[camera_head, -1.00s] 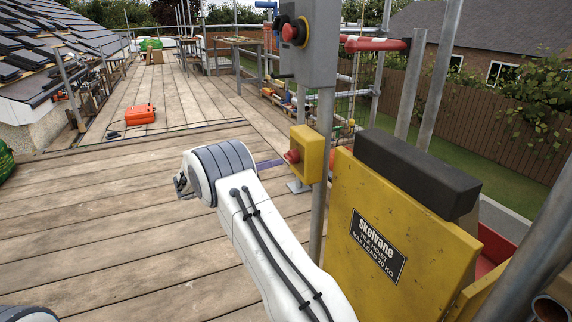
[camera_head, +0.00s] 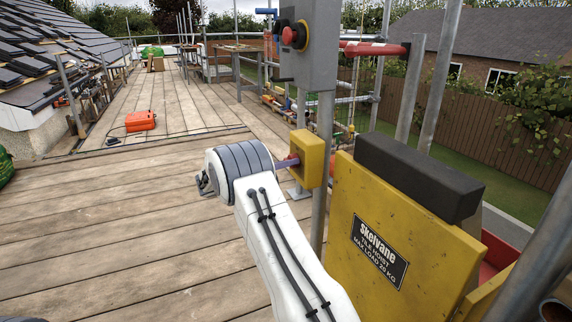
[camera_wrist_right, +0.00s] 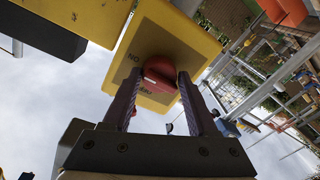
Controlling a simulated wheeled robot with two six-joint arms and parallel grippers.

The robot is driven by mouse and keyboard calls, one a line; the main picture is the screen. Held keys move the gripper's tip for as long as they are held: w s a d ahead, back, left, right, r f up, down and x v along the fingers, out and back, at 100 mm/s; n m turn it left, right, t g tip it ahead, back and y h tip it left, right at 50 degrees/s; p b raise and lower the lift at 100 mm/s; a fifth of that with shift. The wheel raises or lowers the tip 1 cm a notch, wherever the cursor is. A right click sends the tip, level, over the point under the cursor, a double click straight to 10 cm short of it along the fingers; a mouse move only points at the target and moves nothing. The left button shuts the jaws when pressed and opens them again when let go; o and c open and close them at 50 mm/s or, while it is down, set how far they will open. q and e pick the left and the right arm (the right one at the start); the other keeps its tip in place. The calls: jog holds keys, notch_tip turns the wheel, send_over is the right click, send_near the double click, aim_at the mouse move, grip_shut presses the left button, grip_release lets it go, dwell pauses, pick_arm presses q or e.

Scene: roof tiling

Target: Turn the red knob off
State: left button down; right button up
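The red knob (camera_wrist_right: 160,73) sits on the face of a yellow box (camera_head: 314,157) fixed to a grey scaffold post. In the right wrist view a white mark shows on the knob, and dark lettering on the box is partly hidden. My right gripper (camera_wrist_right: 160,80) is open, with one finger on each side of the knob. I cannot tell whether the fingers touch it. In the head view the finger reaches the box front, and only a little of the knob (camera_head: 293,158) shows. My left gripper is not in view.
A grey control box (camera_head: 309,50) with a red button is above on the same post. The yellow tile hoist (camera_head: 350,215) with a black top stands close on the right. An orange case (camera_head: 140,121) lies on the plank deck. The deck at left is largely clear.

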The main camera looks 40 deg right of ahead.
jog(key=shift+s, duration=0.1)
jog(key=shift+w+r+n+g+y+p, duration=0.1)
jog(key=shift+n+g+y+p, duration=0.1)
jog(key=shift+n+p, duration=2.2)
jog(key=shift+w+r+n+g+y+p, duration=0.1)
jog(key=shift+n+g+y+p, duration=0.1)
jog(key=shift+n+p, duration=2.25)
jog(key=shift+r+n+g+y+p, duration=0.15)
jog(key=shift+n+p, duration=1.2)
jog(key=shift+n, duration=2.1)
jog(key=shift+f+g, duration=0.1)
jog(key=shift+g, duration=0.15)
jog(key=o, duration=1.3)
jog(key=p+v, duration=0.1)
jog(key=v, duration=0.9)
jog(key=shift+a, duration=0.25)
